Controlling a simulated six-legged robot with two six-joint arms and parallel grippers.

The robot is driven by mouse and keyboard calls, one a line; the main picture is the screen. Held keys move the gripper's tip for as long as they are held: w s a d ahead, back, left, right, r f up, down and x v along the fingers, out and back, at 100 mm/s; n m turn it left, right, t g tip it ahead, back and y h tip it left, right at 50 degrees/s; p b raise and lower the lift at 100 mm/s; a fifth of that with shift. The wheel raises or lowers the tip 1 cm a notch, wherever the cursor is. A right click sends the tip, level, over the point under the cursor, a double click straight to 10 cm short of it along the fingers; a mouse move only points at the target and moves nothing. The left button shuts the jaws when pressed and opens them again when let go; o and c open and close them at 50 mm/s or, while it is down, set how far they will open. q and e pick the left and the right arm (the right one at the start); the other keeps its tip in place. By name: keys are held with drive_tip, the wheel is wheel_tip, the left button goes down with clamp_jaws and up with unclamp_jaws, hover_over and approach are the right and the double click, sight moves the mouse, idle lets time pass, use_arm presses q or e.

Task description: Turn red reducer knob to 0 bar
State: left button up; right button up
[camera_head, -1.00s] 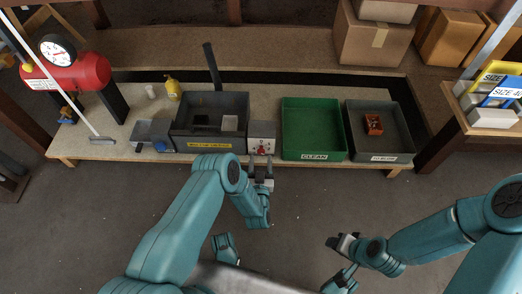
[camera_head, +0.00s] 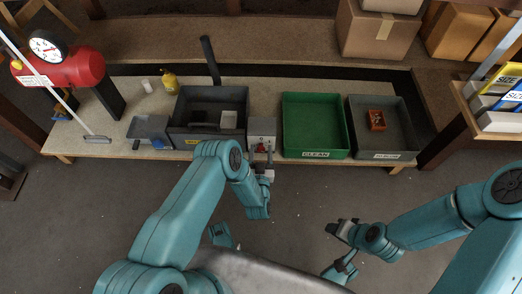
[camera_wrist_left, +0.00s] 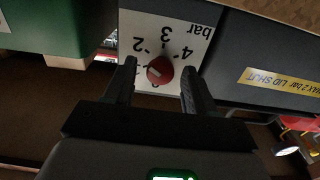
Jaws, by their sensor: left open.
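The red reducer knob (camera_head: 261,148) is on a light box (camera_head: 262,129) at the table's front edge. In the left wrist view, the knob (camera_wrist_left: 160,70) sits on a white dial plate (camera_wrist_left: 181,25), seen upside down, with 2, 3, 4 and "bar" legible. A pale mark on the knob points left in that view. My left gripper (camera_wrist_left: 158,84) is open, one finger on each side of the knob, with gaps showing. It also shows in front of the box in the head view (camera_head: 263,158). My right gripper (camera_head: 337,229) is away over the floor; its jaw opening is unclear.
A dark grey box (camera_head: 183,127) and a green "CLEAN" bin (camera_head: 316,154) flank the knob box closely. A grey bin (camera_head: 400,144) holds an orange part (camera_head: 377,120). A red tank with a gauge (camera_head: 75,69) stands at left. The floor in front is clear.

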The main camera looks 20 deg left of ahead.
use_arm(q)
drive_tip(key=c, duration=1)
drive_tip(key=shift+c, duration=0.2)
use_arm(e)
drive_tip(key=shift+s, duration=0.15)
drive_tip(key=shift+r, duration=0.1)
use_arm(q)
drive_tip(key=shift+a+f+n+p, duration=0.1)
drive_tip(key=shift+n+p, duration=0.9)
drive_tip(key=shift+n, duration=5)
drive_tip(key=shift+f+n+p, duration=0.1)
drive_tip(key=shift+n+p, duration=0.85)
drive_tip(key=shift+n, duration=5.05)
use_arm(e)
drive_tip(key=shift+g, duration=0.6)
drive_tip(key=shift+s+a+r, duration=0.15)
drive_tip(key=shift+s+r, duration=0.6)
drive_tip(key=shift+r, duration=0.15)
drive_tip(key=shift+s+a+r, duration=0.1)
drive_tip(key=shift+s+r, duration=0.6)
drive_tip(key=shift+r, duration=0.2)
